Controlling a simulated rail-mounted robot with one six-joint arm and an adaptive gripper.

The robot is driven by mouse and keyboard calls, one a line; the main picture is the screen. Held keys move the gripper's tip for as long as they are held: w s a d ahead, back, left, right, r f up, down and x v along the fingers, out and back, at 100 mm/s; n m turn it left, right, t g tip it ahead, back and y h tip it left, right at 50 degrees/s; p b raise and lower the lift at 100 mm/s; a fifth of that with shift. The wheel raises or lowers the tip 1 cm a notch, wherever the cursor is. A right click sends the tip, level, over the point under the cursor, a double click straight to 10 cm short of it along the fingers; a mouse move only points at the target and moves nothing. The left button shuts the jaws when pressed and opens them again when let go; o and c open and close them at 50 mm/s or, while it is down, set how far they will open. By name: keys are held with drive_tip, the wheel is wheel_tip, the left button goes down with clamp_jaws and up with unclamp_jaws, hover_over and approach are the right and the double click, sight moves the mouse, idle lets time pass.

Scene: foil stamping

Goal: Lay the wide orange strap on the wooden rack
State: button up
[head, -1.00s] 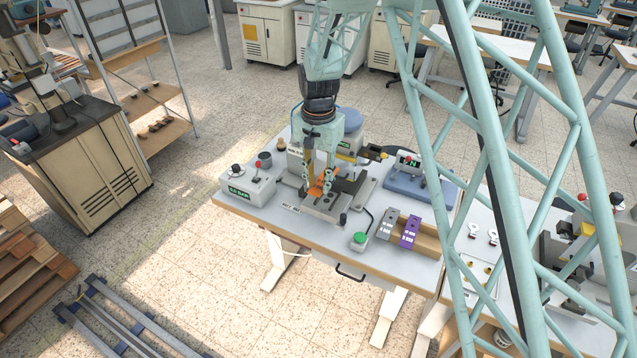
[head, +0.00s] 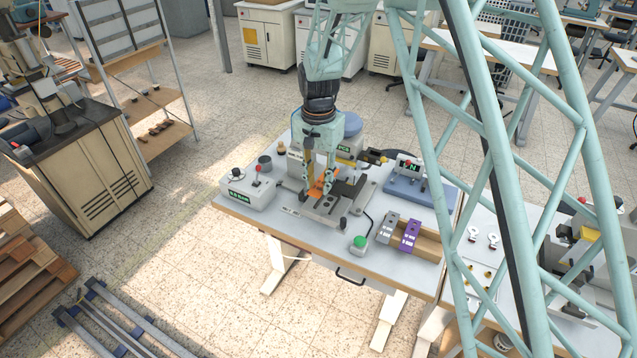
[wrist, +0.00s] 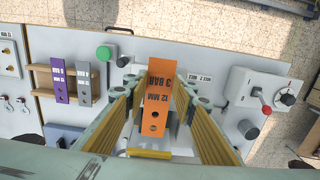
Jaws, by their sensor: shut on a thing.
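The wide orange strap (wrist: 157,95) has a hole near one end and is printed "12 MM 3 BAR" in the wrist view. My gripper (wrist: 158,108) is shut on it, with a yellow-faced finger on either side. In the head view my gripper (head: 319,180) is over the stamping press, and a little orange of the strap (head: 326,176) shows between the fingers. I cannot tell whether the strap touches the press bed. The wooden rack (head: 430,238) is to the right on the same table and holds a grey strap (head: 387,231) and a purple strap (head: 411,235), side by side.
A green button (head: 360,242) stands between press and rack. A blue-based display unit (head: 421,190) is behind the rack, and a control box with a red-knobbed lever (head: 250,190) is left of the press. Part of the rack's wood beside the purple strap is bare.

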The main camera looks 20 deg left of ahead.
drive_tip(key=shift+r, duration=0.1)
drive_tip(key=shift+r+p, duration=0.45)
drive_tip(key=shift+r, duration=0.9)
